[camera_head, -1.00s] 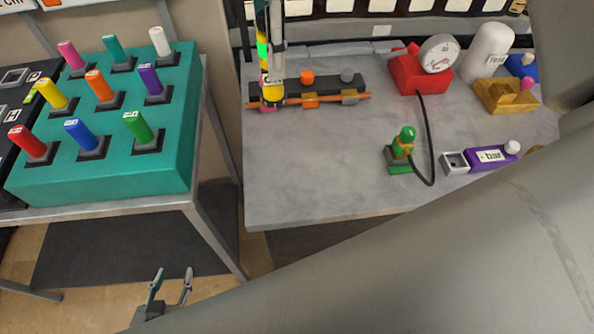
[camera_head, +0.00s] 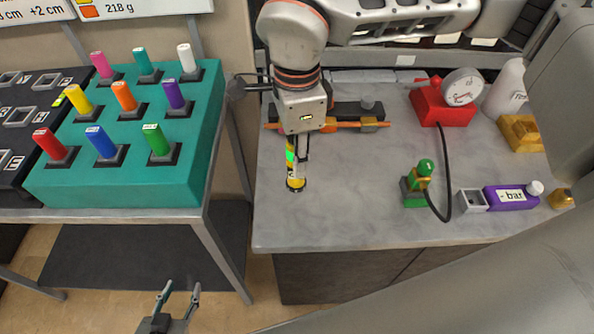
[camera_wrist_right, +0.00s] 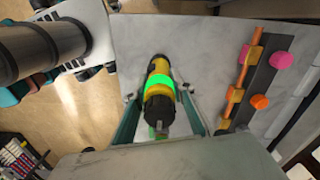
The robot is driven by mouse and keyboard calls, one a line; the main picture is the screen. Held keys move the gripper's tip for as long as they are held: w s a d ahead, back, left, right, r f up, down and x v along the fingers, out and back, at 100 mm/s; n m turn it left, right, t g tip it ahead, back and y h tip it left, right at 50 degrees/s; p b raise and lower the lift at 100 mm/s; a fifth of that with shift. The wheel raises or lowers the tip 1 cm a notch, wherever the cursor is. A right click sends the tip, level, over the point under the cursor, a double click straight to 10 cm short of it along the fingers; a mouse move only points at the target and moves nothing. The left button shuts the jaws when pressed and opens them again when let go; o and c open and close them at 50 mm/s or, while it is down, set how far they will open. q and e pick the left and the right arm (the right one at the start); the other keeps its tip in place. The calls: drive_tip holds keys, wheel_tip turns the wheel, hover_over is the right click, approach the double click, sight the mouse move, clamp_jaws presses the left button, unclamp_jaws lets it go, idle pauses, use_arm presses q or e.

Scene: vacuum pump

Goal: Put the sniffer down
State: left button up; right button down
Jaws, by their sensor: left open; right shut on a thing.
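The sniffer (camera_head: 293,173) is a black and yellow stick with a lit green band. It hangs nearly upright, tip down, over the left part of the grey table. My right gripper (camera_head: 300,150) is shut on it. In the right wrist view the sniffer (camera_wrist_right: 159,88) sits between the two fingers of the right gripper (camera_wrist_right: 160,112). I cannot tell whether its tip touches the table. My left gripper (camera_head: 179,293) is open and empty, low at the front, below the table tops.
The grey table (camera_head: 340,215) is clear around the sniffer. Behind is a dark block with an orange bar (camera_head: 345,125). To the right are a green valve (camera_head: 420,183), a red gauge base (camera_head: 442,105) and a purple "bar" piece (camera_head: 511,198). A teal peg box (camera_head: 120,185) stands left.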

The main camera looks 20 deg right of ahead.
drive_tip(key=shift+f, duration=2.75)
drive_tip(key=shift+f, duration=0.2)
drive_tip(key=c, duration=1.8)
unclamp_jaws()
drive_tip(key=shift+o, duration=0.5)
drive_tip(key=shift+r, duration=0.15)
wheel_tip(320, 180, up, 12)
drive_tip(key=shift+r+b, duration=0.1)
drive_tip(key=shift+b, duration=0.2)
